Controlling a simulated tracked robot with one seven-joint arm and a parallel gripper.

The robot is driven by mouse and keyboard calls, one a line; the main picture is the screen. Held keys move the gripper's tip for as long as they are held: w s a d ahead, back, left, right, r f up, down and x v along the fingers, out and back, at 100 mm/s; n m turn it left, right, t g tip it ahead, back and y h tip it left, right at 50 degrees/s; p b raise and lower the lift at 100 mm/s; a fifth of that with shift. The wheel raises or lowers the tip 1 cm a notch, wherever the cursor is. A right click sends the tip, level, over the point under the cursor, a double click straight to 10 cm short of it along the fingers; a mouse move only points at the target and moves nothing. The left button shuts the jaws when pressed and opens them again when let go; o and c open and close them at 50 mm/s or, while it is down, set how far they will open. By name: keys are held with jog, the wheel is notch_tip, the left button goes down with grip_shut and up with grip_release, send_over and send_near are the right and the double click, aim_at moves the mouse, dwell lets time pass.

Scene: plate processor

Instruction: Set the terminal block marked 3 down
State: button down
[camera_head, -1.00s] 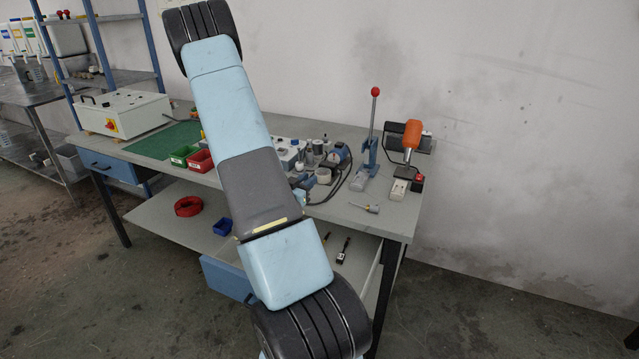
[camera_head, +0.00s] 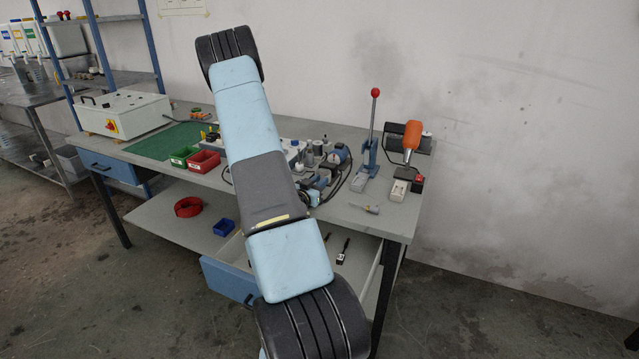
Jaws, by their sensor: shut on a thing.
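My arm stands across the middle of the view, its upper joint in front of the wall and its lower joint near the bottom edge. My gripper is not in view; the arm's own links cover part of the bench. I cannot make out the terminal block marked 3. Small yellow and dark items (camera_head: 209,135) show just left of my arm, too small to name. The grey workbench (camera_head: 375,222) runs behind my arm.
A green mat (camera_head: 165,142), green bin (camera_head: 183,157) and red bin (camera_head: 204,162) lie left of my arm. A lever press (camera_head: 371,150), an orange-handled tool (camera_head: 412,137) and a screwdriver (camera_head: 366,208) lie right. A drawer (camera_head: 229,281) stands open below.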

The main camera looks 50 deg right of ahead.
jog(key=shift+f, duration=0.1)
jog(key=c, duration=1)
grip_release()
jog(key=shift+f, duration=0.1)
